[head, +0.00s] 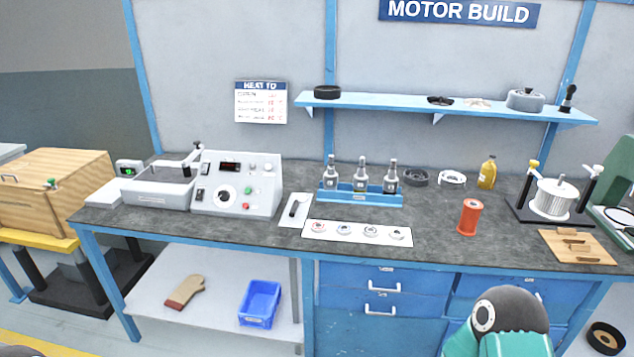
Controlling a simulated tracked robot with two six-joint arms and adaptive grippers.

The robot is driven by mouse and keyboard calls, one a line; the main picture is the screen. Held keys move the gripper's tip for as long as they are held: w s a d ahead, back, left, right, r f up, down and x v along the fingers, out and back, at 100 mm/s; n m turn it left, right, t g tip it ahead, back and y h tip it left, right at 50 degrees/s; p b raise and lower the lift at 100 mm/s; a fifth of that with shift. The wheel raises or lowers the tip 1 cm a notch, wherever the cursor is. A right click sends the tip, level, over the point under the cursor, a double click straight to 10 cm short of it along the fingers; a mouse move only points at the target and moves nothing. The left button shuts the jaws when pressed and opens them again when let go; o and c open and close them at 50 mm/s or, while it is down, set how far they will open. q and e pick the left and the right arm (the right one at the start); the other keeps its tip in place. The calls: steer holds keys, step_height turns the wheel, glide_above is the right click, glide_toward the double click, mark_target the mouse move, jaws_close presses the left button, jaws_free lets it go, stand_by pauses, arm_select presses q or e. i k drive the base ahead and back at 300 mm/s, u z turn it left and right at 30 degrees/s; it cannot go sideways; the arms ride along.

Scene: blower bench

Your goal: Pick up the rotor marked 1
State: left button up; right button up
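Neither gripper is in view. Only a grey and teal link of my own arm shows at the bottom right, in front of the drawers and apart from the rack.
A white mat (330,238) with several small round parts lies before the rack. A control box (236,184) stands left. A dark ring (416,178), white ring (452,178), yellow bottle (487,173), red spool (469,217) and winding stand (553,198) are right. A shelf (400,107) hangs above.

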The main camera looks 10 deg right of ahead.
mark_target(330, 177)
steer(key=z, duration=0.15)
steer(key=i, duration=0.9)
steer(key=u, duration=0.05)
